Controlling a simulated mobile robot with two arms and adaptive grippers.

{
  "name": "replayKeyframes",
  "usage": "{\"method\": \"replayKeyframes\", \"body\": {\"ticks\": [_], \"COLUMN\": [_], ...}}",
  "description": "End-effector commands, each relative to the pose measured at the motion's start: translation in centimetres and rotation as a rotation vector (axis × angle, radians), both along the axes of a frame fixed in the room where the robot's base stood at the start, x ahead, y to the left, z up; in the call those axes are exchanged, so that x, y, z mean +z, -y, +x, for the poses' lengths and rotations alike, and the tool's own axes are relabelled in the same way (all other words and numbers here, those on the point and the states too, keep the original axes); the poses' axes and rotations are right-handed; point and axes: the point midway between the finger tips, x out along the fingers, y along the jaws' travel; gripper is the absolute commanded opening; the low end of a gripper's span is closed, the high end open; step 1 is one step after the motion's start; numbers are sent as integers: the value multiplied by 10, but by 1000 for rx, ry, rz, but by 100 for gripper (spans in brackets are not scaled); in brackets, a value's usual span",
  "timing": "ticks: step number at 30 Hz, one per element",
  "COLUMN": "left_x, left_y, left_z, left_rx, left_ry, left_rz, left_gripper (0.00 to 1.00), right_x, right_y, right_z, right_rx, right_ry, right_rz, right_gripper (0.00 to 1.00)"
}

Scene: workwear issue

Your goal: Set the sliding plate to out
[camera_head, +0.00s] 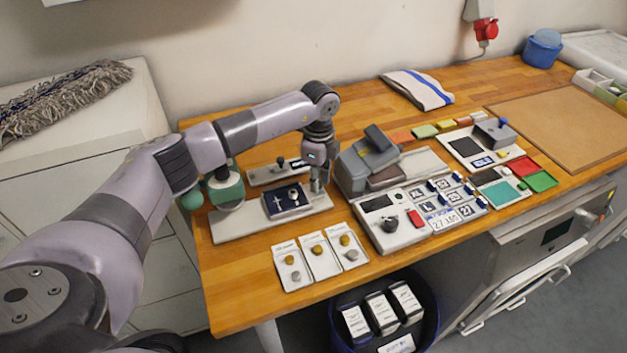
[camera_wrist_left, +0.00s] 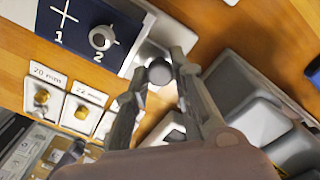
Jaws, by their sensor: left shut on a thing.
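The sliding plate (camera_head: 283,203) is a dark blue plate with white crosses on the pale base (camera_head: 228,232) at the left part of the bench. In the left wrist view the plate (camera_wrist_left: 88,22) shows the numbers 1 and 2, and a ring-like piece sits at the 2. My left gripper (camera_head: 318,187) points down at the right side of the plate. In the left wrist view its fingers (camera_wrist_left: 160,70) are shut on a round grey knob (camera_wrist_left: 159,73) beside the plate's pale edge. My right gripper is not in view.
A green and grey device (camera_head: 225,187) stands left of the plate. Cards with brass pieces (camera_head: 318,257) lie in front. A grey machine (camera_head: 366,163) stands close on the right of my gripper. A blue bin (camera_head: 341,325) is below the bench edge.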

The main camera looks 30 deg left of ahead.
Motion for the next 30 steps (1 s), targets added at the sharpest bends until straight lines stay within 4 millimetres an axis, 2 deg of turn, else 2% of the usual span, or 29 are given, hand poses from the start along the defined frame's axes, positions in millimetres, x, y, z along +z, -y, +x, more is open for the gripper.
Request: {"method": "replayKeyframes", "body": {"ticks": [2,3,7,12,23,26,30], "left_x": [4,4,4,3,6,18,47], "left_y": [1,1,1,0,-1,-1,-1], "left_z": [4,4,4,3,2,2,3], "left_rx": [0,0,0,0,1,1,1], "left_ry": [16,16,15,10,7,9,11], "left_rz": [-6,-5,-5,-3,0,0,-1], "left_gripper": [0,23,31,43,43,43,43], "right_x": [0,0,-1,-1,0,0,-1], "right_y": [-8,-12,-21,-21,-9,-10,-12], "right_z": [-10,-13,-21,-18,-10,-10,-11], "right_rx": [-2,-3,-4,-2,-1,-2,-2], "right_ry": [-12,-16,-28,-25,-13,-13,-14], "right_rz": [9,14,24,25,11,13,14], "right_gripper": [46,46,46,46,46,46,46]}}
